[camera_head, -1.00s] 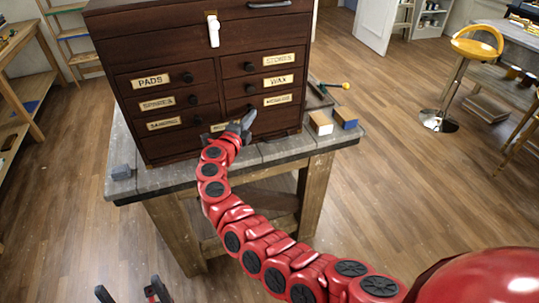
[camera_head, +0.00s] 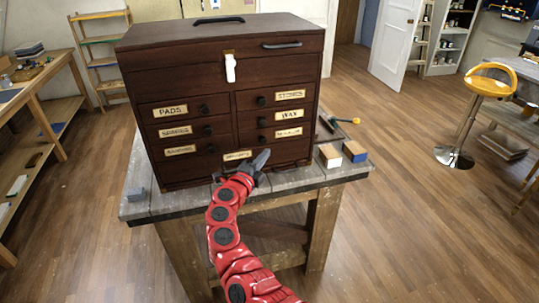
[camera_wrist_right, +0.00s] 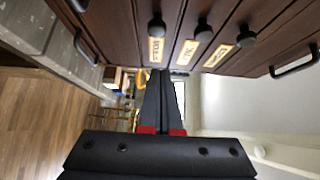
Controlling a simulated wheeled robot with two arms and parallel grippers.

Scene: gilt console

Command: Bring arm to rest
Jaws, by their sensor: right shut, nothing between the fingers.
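My right arm (camera_head: 228,235) is red and segmented and reaches up from the bottom of the head view. Its gripper (camera_head: 259,163) is in front of the lower drawers of the dark wooden chest (camera_head: 222,141). In the right wrist view the gripper's fingers (camera_wrist_right: 165,100) lie together with nothing between them. The chest's drawer fronts and knobs run close along the top of that view. Whether the gripper touches the chest cannot be told. My left gripper is out of the head view.
The chest stands on a grey-topped workbench (camera_head: 150,203). A yellow stool (camera_head: 490,82) stands right; open floor lies between.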

